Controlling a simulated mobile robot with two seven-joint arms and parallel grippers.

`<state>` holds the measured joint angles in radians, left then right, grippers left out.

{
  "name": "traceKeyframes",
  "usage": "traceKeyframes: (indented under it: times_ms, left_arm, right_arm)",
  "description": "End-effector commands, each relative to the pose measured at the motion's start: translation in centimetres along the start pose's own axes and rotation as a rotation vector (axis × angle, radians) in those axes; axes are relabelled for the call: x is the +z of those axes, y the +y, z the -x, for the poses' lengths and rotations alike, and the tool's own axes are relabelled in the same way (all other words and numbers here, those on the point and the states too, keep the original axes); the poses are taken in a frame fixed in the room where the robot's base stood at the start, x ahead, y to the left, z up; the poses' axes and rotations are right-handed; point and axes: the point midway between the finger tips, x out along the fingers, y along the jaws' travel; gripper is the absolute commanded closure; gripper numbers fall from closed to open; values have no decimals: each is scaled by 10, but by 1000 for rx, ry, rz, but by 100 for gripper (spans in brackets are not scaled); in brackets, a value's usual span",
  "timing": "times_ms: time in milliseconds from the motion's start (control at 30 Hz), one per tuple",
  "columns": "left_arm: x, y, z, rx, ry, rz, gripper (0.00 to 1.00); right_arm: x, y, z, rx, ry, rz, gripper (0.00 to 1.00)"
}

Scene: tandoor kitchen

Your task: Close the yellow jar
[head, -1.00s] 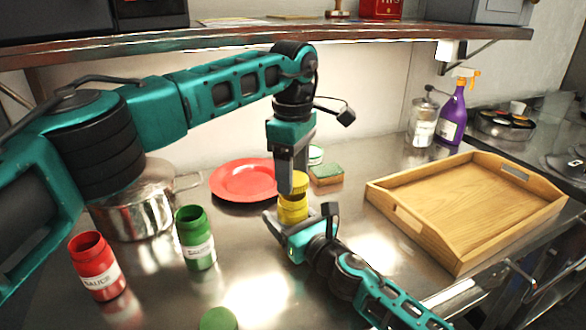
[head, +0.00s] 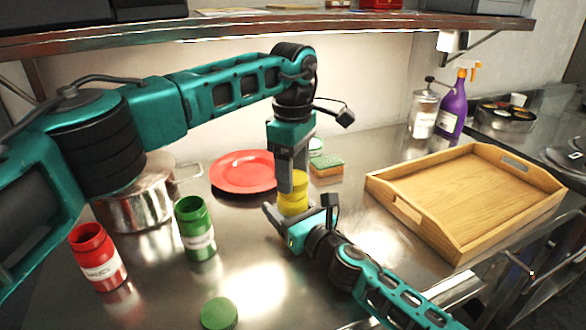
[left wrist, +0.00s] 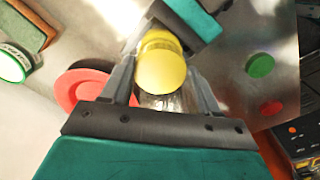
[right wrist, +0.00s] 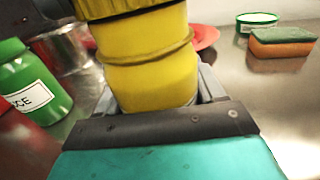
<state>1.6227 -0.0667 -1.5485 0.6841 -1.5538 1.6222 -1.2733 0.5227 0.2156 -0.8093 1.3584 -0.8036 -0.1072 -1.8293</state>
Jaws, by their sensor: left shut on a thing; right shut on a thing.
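The yellow jar (head: 292,206) stands on the steel counter, and my right gripper (head: 282,222) is shut on its side. The jar's ribbed yellow body fills the middle of the right wrist view (right wrist: 147,70). My left gripper (head: 287,182) points straight down above the jar, shut on the round yellow lid (head: 299,179). The lid shows between the left fingers in the left wrist view (left wrist: 161,68). The lid is at the top of the jar, with the left fingers hiding part of it. I cannot tell whether it is seated on the rim.
An open green jar (head: 195,228) and an open red jar (head: 98,258) stand left, before a steel pot (head: 135,205). A green lid (head: 219,313) lies in front. A red plate (head: 243,172) and sponge (head: 327,167) lie behind. A wooden tray (head: 440,235) is right.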

Motion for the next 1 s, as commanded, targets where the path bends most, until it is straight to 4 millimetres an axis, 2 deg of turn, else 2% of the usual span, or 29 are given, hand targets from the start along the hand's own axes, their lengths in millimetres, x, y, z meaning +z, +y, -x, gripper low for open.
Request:
traceKeyframes:
  times_ms: [567,600,667,767,1000]
  left_arm:
    - [0,0,-12,0,0,0,68]
    - [0,0,-12,0,0,0,68]
    - [0,0,-12,0,0,-8,68]
    - [0,0,-12,0,0,-77,68]
    - [0,0,-11,1,0,-505,68]
  right_arm:
    - [0,0,0,0,0,0,87]
    - [0,0,0,0,0,0,100]
    - [0,0,0,0,0,0,100]
    - [0,0,0,0,0,0,100]
    - [0,0,0,0,0,0,100]
